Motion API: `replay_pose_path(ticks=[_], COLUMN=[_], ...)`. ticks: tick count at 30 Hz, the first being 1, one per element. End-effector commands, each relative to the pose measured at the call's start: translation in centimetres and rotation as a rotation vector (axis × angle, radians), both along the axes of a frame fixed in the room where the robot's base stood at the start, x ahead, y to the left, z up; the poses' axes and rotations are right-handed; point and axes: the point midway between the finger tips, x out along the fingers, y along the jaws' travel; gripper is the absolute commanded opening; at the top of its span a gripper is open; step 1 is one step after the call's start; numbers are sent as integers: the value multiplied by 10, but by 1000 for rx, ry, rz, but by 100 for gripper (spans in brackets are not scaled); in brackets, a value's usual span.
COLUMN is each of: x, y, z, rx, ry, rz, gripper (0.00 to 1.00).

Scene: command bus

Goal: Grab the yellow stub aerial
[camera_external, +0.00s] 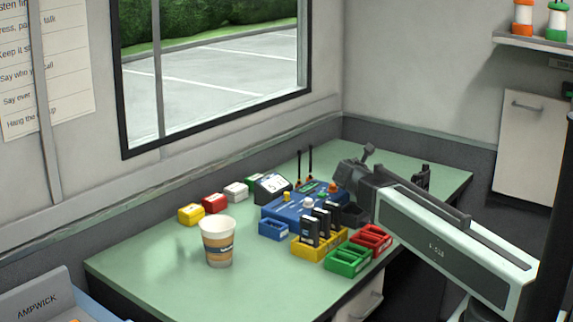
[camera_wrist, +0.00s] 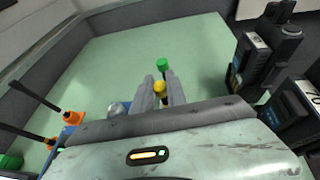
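In the wrist view a yellow-topped stub aerial (camera_wrist: 160,87) shows between the two grey fingers of my gripper (camera_wrist: 161,83). The fingers stand apart on its left and right. I cannot tell how far below the fingertips it is, or whether they touch it. A green-topped stub (camera_wrist: 162,64) stands just beyond it. In the external view my gripper's dark body (camera_external: 357,178) hangs over the right part of the desk, and its fingertips are hard to make out. A small yellow piece (camera_external: 286,196) shows on the blue unit; I cannot tell if it is the same one.
Orange-based black aerials (camera_wrist: 72,117) stand left of my gripper in the wrist view, and black radios (camera_wrist: 252,58) stand right. The external view shows a blue unit (camera_external: 283,214), yellow (camera_external: 309,253), green (camera_external: 347,261) and red trays (camera_external: 374,238), and a paper cup (camera_external: 217,245). The green desktop (camera_external: 160,262) is partly clear.

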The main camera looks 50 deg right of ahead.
Motion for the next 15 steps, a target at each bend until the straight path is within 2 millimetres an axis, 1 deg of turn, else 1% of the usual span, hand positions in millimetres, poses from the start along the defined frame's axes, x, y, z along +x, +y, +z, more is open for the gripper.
replay_pose_path(ticks=[10, 13, 15], x=[0, 0, 0], y=[0, 0, 0], z=[1, 7, 15], rx=[0, 0, 0], ry=[0, 0, 0], rz=[1, 1, 1], gripper=[0, 0, 0])
